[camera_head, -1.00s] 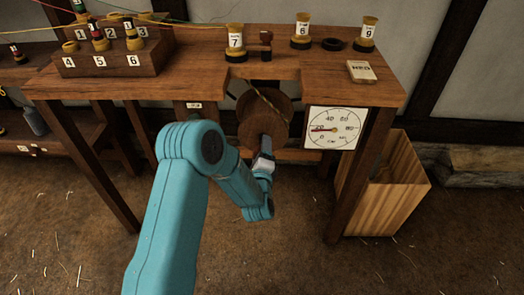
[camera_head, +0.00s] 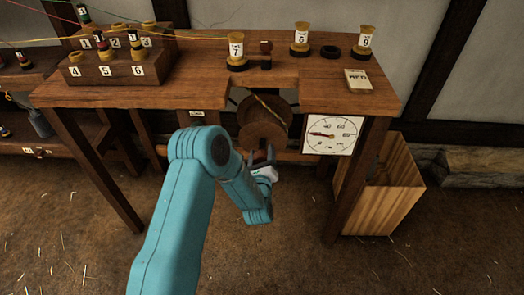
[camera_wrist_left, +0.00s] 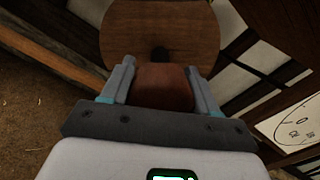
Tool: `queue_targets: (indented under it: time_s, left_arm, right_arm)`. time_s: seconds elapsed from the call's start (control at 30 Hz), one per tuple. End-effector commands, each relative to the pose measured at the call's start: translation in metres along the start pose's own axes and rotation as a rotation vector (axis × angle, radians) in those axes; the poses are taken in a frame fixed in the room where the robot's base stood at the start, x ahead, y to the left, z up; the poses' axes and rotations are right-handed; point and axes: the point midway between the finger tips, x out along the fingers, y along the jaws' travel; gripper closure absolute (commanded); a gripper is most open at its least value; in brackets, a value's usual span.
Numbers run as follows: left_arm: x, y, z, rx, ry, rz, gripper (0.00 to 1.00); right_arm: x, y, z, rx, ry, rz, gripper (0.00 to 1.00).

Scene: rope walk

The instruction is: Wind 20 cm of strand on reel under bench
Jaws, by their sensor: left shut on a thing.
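The wooden reel (camera_head: 263,108) hangs under the front cut-out of the bench (camera_head: 190,66), with a yellowish strand (camera_head: 268,104) running down onto it. Its round front disc (camera_wrist_left: 158,30) fills the top of the left wrist view. My left gripper (camera_head: 261,153) is in front of the disc's lower part, shut on a brown handle (camera_wrist_left: 163,88) that sits between its two fingers. In the head view the handle is hard to make out. The dial (camera_head: 332,135) right of the reel has its red needle pointing left, slightly upward. My right gripper is not in view.
A stepped rack (camera_head: 110,70) holds more at the left. A wooden bin (camera_head: 385,195) stands right of the bench legs. The floor in front is clear except for straw bits.

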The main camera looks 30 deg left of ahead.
Motion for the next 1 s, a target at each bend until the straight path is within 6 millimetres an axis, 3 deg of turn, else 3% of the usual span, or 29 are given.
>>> queue_targets:
  time_s: [0.5,0.53,0.6,1.0]
  left_arm:
    - [0.0005,-0.0019,-0.0002,0.019,-0.001,-0.006,0.71]
    - [0.0005,-0.0019,-0.0002,0.019,-0.001,-0.006,0.37]
    - [0.0004,-0.0015,-0.0002,0.019,-0.001,-0.005,0.16]
    - [0.0003,0.0003,-0.0003,0.019,0.000,-0.001,0.16]
  right_arm:
    - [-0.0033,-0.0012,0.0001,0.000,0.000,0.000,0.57]
    - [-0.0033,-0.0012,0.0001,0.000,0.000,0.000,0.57]
    - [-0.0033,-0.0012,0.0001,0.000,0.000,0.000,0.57]
    - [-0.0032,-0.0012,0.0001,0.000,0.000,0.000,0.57]
